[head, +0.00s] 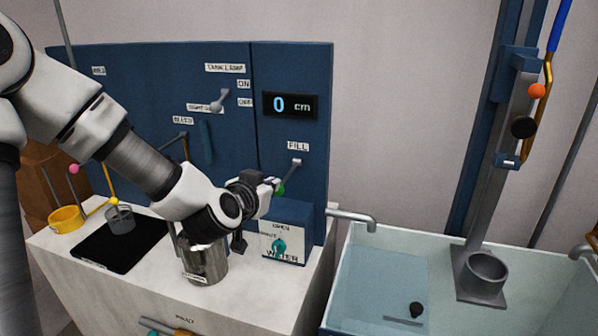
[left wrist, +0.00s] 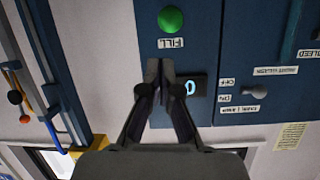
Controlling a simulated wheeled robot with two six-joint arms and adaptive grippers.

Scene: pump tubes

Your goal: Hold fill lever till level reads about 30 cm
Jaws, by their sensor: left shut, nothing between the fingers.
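The green knob (left wrist: 171,19) shows whole in the left wrist view, beyond and apart in the picture from the fingertips of my left gripper (left wrist: 160,66). The left fingers are together and empty. Whether they touch the lever I cannot tell. The level display (head: 290,105) reads 0 cm. My right gripper is in neither view.
A clear tank (head: 345,285) with a spout (head: 352,219) stands right of the bench. A WATER box (head: 284,247) with a teal knob is below the lever. A metal pot (head: 205,262) stands under my left arm. A black mat (head: 120,246) lies at left.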

